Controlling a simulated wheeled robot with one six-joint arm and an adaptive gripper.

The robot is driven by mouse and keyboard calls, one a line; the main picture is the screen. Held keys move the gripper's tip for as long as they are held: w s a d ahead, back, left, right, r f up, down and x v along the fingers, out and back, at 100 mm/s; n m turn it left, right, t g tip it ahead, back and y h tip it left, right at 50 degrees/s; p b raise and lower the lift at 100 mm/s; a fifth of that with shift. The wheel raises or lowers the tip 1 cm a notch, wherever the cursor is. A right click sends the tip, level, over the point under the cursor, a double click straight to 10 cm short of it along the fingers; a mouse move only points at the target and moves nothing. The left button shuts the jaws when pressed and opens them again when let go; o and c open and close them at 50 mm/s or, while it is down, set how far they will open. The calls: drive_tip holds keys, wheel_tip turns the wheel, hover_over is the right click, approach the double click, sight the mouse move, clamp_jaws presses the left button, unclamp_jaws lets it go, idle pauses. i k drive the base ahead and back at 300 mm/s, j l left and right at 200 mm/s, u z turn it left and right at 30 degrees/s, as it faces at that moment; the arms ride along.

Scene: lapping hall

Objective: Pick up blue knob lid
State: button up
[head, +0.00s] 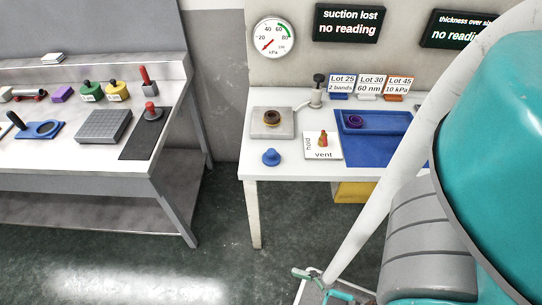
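The blue knob lid (271,158) sits on the white top of the right-hand bench, near its front left corner. It is a small blue disc with a round knob on top, knob up. It stands apart from the grey square plate behind it and the white vent card to its right. I cannot make out my gripper in the head view. My teal arm fills the right side of the picture and hides part of the bench there.
The grey plate (272,122) bears a dark ring. The vent card (322,145) bears an orange knob. A blue tray (355,150) holds a purple ring. Lot cards (370,84) stand behind. A gap separates this bench from the left bench (60,147).

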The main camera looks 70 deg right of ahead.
sight(271, 158)
drive_tip(key=z, duration=1.25)
